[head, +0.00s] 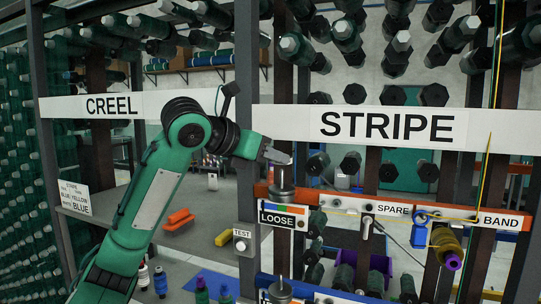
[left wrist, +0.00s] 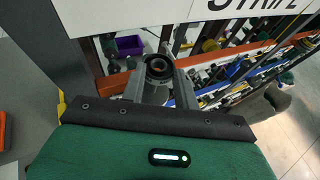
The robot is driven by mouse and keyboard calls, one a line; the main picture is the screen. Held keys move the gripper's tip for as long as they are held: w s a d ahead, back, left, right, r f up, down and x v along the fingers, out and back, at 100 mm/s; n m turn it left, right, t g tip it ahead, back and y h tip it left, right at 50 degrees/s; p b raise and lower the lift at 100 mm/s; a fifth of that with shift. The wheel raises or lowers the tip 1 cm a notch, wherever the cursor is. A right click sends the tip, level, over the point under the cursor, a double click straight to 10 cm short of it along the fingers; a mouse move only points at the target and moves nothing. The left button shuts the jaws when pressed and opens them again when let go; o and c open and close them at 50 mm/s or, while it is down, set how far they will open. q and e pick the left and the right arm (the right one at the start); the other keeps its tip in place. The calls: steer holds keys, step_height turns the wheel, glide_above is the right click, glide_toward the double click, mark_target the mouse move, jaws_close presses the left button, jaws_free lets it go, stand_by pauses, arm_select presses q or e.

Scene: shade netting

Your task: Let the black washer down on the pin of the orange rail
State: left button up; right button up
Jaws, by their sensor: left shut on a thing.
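My left gripper (head: 277,156) is at the left end of the orange rail (head: 340,200), above a grey metal post with a round disc (head: 283,192) at its foot. In the left wrist view, the left gripper (left wrist: 160,76) is shut on the black washer (left wrist: 158,66), a dark ring between the two grey fingers. Something brownish shows inside the ring; I cannot tell whether it is the pin. In the head view the washer cannot be made out clearly, and the pin's tip is hidden at the fingers. My right gripper is not in view.
A LOOSE sign (head: 283,215) hangs just under the rail end. The STRIPE beam (head: 390,127) runs close above. A blue rail (head: 320,293) lies below.

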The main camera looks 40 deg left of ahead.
mark_target(281, 183)
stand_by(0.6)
arm_select(q)
steer(key=shift+f+b, duration=0.5)
steer(key=shift+f, duration=0.65)
steer(key=shift+f+b, duration=1)
steer(key=shift+f, duration=0.55)
steer(key=o, duration=1.1)
steer(key=shift+r, duration=0.1)
steer(key=b+v, duration=0.3)
steer(key=v, duration=1.1)
steer(key=shift+w+a, duration=0.1)
